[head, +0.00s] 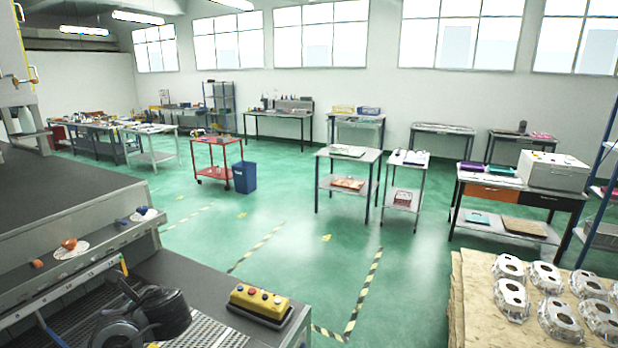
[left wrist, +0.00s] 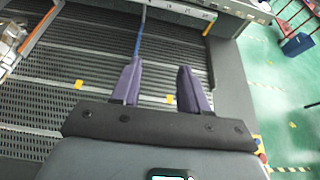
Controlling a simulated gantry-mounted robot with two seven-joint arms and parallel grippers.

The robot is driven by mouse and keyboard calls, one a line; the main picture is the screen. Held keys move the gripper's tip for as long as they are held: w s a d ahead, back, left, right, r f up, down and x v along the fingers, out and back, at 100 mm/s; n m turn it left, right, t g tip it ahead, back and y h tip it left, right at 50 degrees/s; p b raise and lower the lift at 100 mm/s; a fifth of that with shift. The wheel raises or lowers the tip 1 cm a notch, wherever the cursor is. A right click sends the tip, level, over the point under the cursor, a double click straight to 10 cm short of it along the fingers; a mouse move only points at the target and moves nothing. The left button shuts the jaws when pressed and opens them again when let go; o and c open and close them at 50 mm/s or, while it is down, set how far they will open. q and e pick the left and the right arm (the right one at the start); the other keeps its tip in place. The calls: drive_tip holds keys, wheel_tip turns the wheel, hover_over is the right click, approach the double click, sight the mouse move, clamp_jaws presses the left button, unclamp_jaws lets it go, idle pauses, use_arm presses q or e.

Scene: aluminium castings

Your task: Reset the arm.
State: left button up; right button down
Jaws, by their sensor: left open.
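My left gripper (left wrist: 161,68) is open, with two purple fingers apart and nothing between them. In the left wrist view it is above a dark slatted machine bed (left wrist: 70,95). In the head view, dark parts of my left arm show at the bottom left, over the same bed; its fingers are hard to make out there. My right gripper is in neither view. Several aluminium castings (head: 558,322) lie on a wooden-topped crate (head: 472,300) at the bottom right of the head view.
A yellow control box (head: 260,302) with coloured buttons sits at the machine's edge. A silvery object (left wrist: 12,38) lies at the left of the wrist view. A blue bin (head: 244,177), a red cart (head: 214,143) and several tables stand farther off. The green floor between is clear.

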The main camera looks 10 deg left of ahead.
use_arm(q)
drive_tip(key=s+d+f+n+h, duration=0.2)
drive_tip(key=s+d+f+h, duration=0.1)
drive_tip(key=d+f, duration=0.4)
drive_tip(key=s+d+f+n+h, duration=0.2)
drive_tip(key=s+d+f, duration=0.3)
drive_tip(key=d+f, duration=0.2)
drive_tip(key=s+d+f+n+t+h, duration=0.1)
drive_tip(key=s+d+f+n+h, duration=0.1)
drive_tip(key=d+f, duration=0.5)
drive_tip(key=shift+s+f+h, duration=0.8)
drive_tip(key=shift+s+f, duration=0.4)
drive_tip(key=s+d+f+n+g+h, duration=0.1)
drive_tip(key=s+d+f+n+h, duration=0.1)
drive_tip(key=s+n, duration=0.5)
drive_tip(key=s+d+f+n+h, duration=0.2)
drive_tip(key=s+n, duration=0.3)
drive_tip(key=s, duration=0.5)
wheel_tip(320, 180, up, 12)
drive_tip(key=p, duration=1.2)
drive_tip(key=shift+s+d+r+n, duration=0.15)
drive_tip(key=shift+s+n, duration=0.05)
drive_tip(key=shift+n, duration=0.2)
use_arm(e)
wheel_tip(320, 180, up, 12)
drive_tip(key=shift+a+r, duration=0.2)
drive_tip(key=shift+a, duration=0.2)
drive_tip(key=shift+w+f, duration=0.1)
